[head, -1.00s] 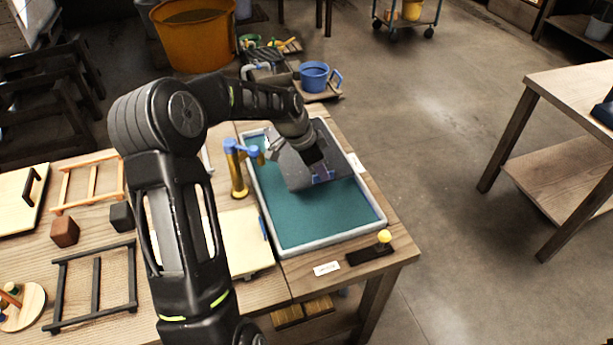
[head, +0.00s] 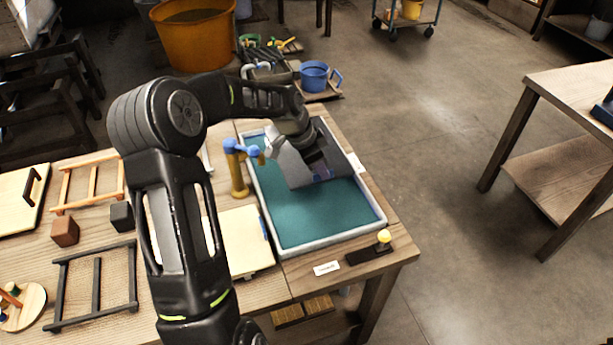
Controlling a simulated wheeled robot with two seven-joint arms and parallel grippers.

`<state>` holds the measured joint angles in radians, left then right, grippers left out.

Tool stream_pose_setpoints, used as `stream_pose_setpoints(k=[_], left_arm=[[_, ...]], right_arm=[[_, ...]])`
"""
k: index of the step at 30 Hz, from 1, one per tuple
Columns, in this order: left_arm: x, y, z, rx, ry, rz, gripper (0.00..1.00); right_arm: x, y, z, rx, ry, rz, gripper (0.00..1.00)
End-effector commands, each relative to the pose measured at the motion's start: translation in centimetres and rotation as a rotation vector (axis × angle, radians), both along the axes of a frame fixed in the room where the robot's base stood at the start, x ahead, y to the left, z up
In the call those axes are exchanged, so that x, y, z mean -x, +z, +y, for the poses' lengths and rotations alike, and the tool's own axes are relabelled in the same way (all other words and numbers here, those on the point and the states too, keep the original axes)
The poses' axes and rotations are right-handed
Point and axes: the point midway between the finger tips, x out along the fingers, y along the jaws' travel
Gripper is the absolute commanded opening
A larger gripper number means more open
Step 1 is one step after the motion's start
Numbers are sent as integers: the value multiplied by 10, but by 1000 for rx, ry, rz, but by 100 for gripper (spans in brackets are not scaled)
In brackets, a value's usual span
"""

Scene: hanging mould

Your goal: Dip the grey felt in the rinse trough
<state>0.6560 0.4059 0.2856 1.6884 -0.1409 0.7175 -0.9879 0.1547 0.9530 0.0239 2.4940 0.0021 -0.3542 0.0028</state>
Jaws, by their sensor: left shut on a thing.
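The rinse trough (head: 318,243) is a pale-rimmed rectangular basin with teal water on the wooden table. The grey felt (head: 300,172) is a flat grey sheet at the far part of the trough. It lies at or just over the water; I cannot tell how much of it is under. My left gripper (head: 318,172) is over the felt, shut on it, with its fingertips partly hidden by the arm. My right gripper is not in view.
A brass tap with blue handles (head: 238,170) stands at the trough's left edge. A yellow-knobbed lever (head: 383,238) is at the near right corner. Frames and blocks lie on the table to the left. A blue bucket (head: 314,76) stands beyond the trough.

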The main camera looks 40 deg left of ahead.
Motion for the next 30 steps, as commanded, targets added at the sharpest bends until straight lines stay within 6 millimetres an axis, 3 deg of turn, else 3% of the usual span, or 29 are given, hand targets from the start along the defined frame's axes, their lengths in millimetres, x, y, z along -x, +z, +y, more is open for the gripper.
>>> stream_pose_setpoints(k=[10, 30], left_arm=[[-1, 35, 0, -1, 0, -2, 0], [0, 35, 0, -1, -1, -2, 0]], right_arm=[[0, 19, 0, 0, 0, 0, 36], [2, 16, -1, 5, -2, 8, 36]])
